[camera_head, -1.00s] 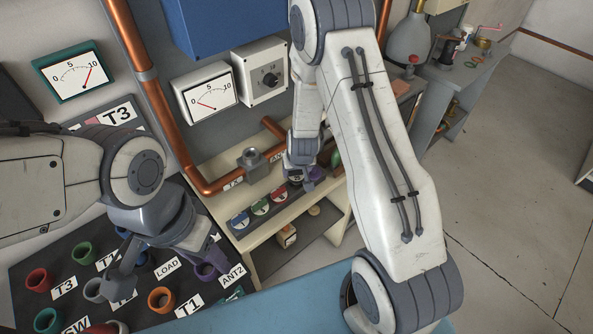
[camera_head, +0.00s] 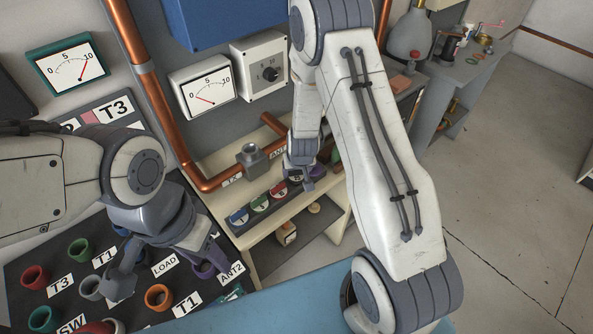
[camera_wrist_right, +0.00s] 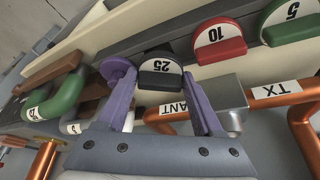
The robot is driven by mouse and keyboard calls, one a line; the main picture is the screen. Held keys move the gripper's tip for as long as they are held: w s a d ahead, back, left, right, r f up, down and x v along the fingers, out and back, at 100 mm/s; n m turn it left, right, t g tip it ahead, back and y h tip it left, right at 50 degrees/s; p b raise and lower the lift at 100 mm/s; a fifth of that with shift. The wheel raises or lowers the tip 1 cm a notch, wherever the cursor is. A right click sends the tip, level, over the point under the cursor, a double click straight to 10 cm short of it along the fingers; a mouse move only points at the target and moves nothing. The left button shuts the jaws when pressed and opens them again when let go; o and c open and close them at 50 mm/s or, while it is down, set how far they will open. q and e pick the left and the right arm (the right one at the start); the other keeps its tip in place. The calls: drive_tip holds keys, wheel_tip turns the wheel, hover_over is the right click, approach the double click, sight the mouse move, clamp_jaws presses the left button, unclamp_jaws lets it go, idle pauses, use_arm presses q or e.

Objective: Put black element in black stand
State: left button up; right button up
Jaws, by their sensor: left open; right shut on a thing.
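The black element (camera_wrist_right: 160,74), marked 25, is between the purple fingertips of my right gripper (camera_wrist_right: 161,82). It lines up with the red element (camera_wrist_right: 220,40), marked 10, and the green element (camera_wrist_right: 291,25), marked 5. In the head view the black element (camera_head: 296,179) is at the right end of the row on the shelf, partly hidden by my right gripper (camera_head: 305,178). The black stand under it is hidden, so I cannot tell whether the element is seated. My left gripper (camera_head: 165,272) is open and empty above the dark socket panel.
The dark panel (camera_head: 60,258) at lower left has several coloured ring sockets and labels. Copper pipes (camera_head: 215,182) run behind the cream shelf (camera_head: 255,262). A blue element (camera_head: 238,217) is at the row's left end. Open floor (camera_head: 510,190) lies at right.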

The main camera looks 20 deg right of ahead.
drive_tip(key=shift+f+b, duration=0.7)
drive_tip(key=shift+f, duration=0.2)
drive_tip(key=o, duration=1.4)
drive_tip(key=shift+o, duration=0.2)
drive_tip(key=shift+r, duration=0.15)
drive_tip(key=shift+s+r, duration=0.1)
drive_tip(key=shift+r, duration=0.25)
drive_tip(key=p+v, duration=0.2)
drive_tip(key=v, duration=0.7)
drive_tip(key=shift+s+r, duration=0.2)
drive_tip(key=shift+a, duration=0.1)
